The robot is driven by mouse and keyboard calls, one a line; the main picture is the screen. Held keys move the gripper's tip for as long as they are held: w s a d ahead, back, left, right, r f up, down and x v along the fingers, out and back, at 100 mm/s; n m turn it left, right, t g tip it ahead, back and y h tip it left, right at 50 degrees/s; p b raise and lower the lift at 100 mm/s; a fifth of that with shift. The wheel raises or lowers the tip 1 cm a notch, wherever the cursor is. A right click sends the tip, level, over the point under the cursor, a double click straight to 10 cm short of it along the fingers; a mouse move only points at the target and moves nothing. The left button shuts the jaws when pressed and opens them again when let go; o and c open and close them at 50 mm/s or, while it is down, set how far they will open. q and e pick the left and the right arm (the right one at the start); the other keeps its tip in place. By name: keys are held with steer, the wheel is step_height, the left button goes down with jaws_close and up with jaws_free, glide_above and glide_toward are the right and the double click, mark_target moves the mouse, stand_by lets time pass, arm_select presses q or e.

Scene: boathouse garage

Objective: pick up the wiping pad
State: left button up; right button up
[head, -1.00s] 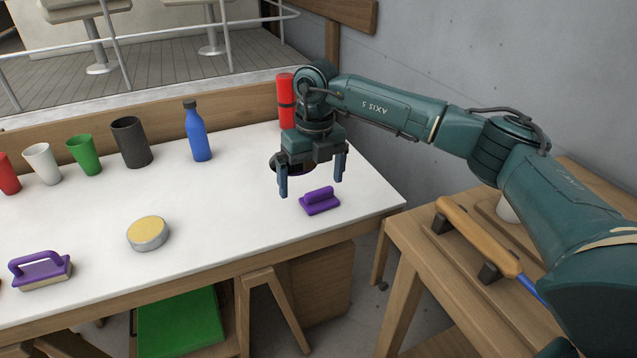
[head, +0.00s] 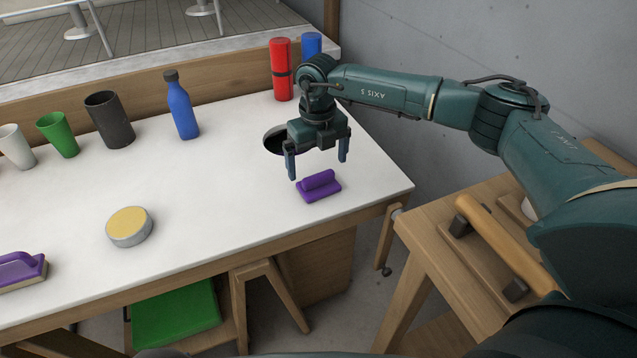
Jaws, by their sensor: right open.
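A small purple pad with a bar grip on top (head: 320,190) lies on the white tabletop near its right end; it looks like the wiping pad. My right gripper (head: 317,169) is open and empty, pointing down. In the picture its fingers are just above and behind the pad, apart from it; the exact height is hard to tell. A second purple piece with a loop handle and tan underside (head: 22,268) is at the left edge, partly cut off. My left gripper is out of view.
Red cylinder (head: 282,70), blue bottle (head: 182,106), dark cup (head: 108,120) and green cup (head: 58,134) stand along the back. A round yellow-topped tin (head: 129,226) sits in front. The table's middle is clear.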

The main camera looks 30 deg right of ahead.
mark_target(319, 175)
step_height(319, 175, down, 6)
steer(key=shift+d+r, duration=0.1)
steer(key=shift+r, duration=0.05)
stand_by(0.3)
steer(key=c, duration=0.9)
